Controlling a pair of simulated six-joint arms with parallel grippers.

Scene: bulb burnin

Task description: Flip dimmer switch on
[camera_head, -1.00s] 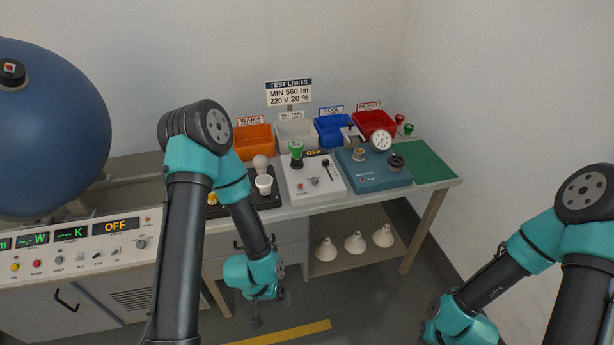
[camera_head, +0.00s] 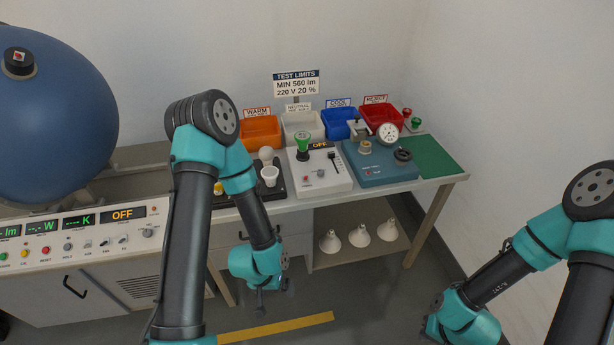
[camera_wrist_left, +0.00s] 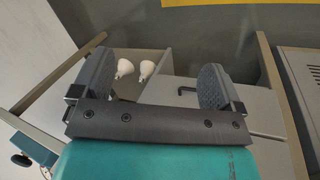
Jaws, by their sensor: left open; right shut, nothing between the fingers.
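The white dimmer box (camera_head: 325,181) stands on the bench, with a slider (camera_head: 333,158), a red button (camera_head: 306,178) and a small dark toggle. Its small display (camera_head: 319,145) reads OFF. My left gripper (camera_head: 272,296) hangs low in front of the bench, well below the box. In the left wrist view its two fingers (camera_wrist_left: 157,90) are wide apart with nothing between them. My right gripper (camera_head: 428,326) is low at the right, shut and empty, far from the box and partly hidden by its wrist.
A blue tester (camera_head: 380,173) with a gauge stands right of the box, then a green mat (camera_head: 434,158). A dark tray (camera_head: 262,205) with bulbs is on the left. Coloured bins (camera_head: 260,132) line the back. White bulbs (camera_head: 359,236) sit on the lower shelf.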

